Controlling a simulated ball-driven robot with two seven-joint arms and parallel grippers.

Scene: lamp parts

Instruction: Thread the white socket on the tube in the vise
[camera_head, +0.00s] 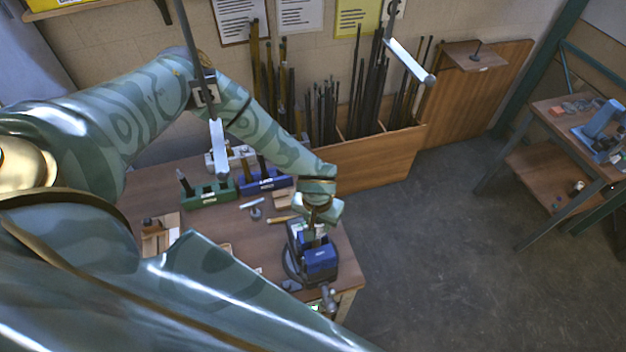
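The blue vise (320,262) stands at the right front corner of the wooden workbench (225,240). My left arm comes in from the left and bends down, so that its gripper (314,236) sits right above the vise jaws. The fingers are small and partly hidden by the wrist, and I cannot tell whether they are open or shut. The tube and the white socket cannot be made out; the gripper and wrist cover the place above the jaws. My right gripper is not in view.
A green rack (208,194) and a blue rack (264,181) stand towards the back of the bench. Small loose parts lie between them and the vise. A wooden bin (375,160) with upright rods stands behind. Open floor (430,240) lies to the right.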

